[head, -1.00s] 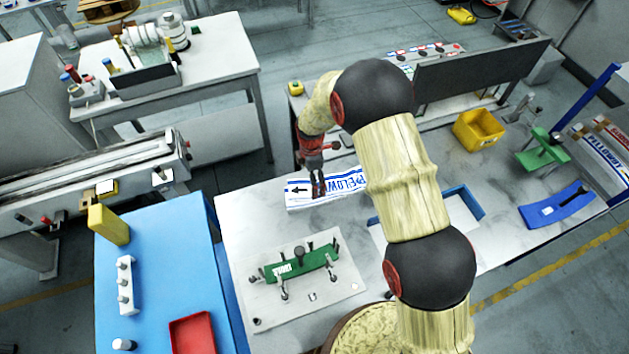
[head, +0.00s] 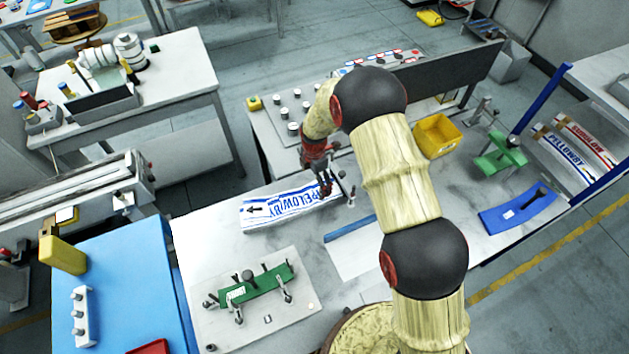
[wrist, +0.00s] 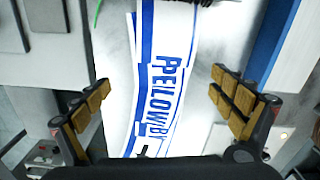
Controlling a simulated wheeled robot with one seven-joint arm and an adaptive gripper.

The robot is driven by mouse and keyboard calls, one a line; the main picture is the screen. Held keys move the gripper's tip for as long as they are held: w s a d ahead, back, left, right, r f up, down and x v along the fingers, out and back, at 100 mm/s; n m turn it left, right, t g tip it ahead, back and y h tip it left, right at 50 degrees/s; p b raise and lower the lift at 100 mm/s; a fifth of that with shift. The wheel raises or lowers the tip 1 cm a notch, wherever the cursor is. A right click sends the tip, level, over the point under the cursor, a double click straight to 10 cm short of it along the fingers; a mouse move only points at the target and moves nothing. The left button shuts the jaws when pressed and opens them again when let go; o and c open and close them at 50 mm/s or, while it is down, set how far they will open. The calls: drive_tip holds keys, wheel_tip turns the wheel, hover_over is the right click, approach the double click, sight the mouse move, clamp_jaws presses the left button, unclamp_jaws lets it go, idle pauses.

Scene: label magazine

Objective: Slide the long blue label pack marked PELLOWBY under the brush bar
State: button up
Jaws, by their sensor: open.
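The long white pack with blue edges and blue PELLOWBY lettering (head: 285,211) lies on the grey bench, a black arrow at its left end. My gripper (head: 325,186) is over its right end. In the wrist view, the pack (wrist: 165,70) runs lengthwise between my open, wide-apart fingers (wrist: 160,108). Neither finger visibly touches it; I cannot tell the height. Dark bristles (wrist: 218,16) show at the top edge of the wrist view, perhaps part of the brush bar. I cannot clearly pick out the bar in the head view, where my arm hides part of the bench.
A green clamp fixture (head: 258,284) sits on a plate in front of the pack. A yellow bin (head: 437,136), green stand (head: 500,153) and blue curved tray (head: 518,211) are at right. A rack at far right holds another PELLOWBY pack (head: 563,157). Small posts stand behind.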

sight(311, 195)
wheel_tip(311, 195, down, 7)
drive_tip(key=shift+f+p, duration=0.15)
drive_tip(key=shift+p, duration=0.5)
drive_tip(key=c, duration=2)
drive_tip(key=shift+s+a+b, duration=0.35)
drive_tip(key=shift+a, duration=0.35)
drive_tip(key=o, duration=2)
